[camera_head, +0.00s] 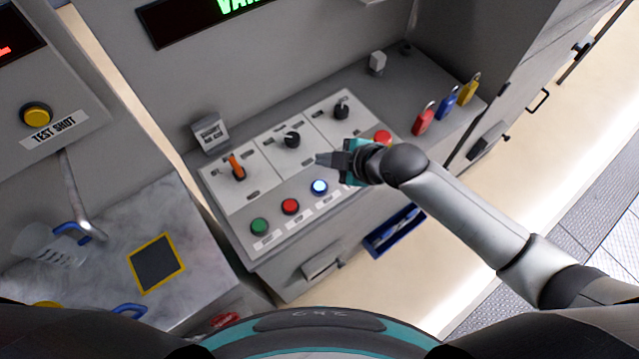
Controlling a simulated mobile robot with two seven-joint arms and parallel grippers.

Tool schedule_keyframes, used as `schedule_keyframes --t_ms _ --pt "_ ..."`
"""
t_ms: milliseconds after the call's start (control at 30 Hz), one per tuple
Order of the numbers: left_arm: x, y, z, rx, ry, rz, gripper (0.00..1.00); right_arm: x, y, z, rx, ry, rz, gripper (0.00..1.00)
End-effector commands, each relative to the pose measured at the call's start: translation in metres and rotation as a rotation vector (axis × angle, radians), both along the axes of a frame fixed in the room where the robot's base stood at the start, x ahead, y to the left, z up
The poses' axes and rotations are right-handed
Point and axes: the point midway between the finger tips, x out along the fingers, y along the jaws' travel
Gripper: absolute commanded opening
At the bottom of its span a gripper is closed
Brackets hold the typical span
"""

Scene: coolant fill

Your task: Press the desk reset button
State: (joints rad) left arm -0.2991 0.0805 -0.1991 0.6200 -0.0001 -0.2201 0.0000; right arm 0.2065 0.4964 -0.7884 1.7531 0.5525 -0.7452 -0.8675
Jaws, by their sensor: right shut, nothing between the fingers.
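The desk panel (222,205) carries a row of round buttons along its front edge. They are a green button (259,226), a red button (290,206) and a lit blue button (319,186), each with a white label too small to read, so I cannot tell which is marked reset. A larger red button (383,138) sits at the far right end, partly behind my arm. My right gripper (321,160) is shut and empty, its fingers pointing left over the panel, just beyond the blue button in the picture. The arm hides part of the panel's right side. My left gripper is not in view.
The panel also has an orange-handled lever (236,167) and black knobs (291,140). Red (423,119), blue (447,103) and yellow (469,90) padlocks stand at the right. A yellow test shot button (36,114) and a clear jug (50,243) are at the left.

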Motion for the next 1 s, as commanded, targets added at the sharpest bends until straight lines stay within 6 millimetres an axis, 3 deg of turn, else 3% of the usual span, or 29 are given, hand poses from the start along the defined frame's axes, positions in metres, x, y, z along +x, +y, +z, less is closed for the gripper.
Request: schedule_keyframes --t_ms 700,1000 --pt "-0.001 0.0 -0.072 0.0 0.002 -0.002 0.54 -0.001 0.0 -0.071 -0.001 0.001 -0.001 0.0" --pt "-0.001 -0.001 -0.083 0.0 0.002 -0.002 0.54 0.0 0.0 -0.086 0.0 0.001 -0.001 0.0"
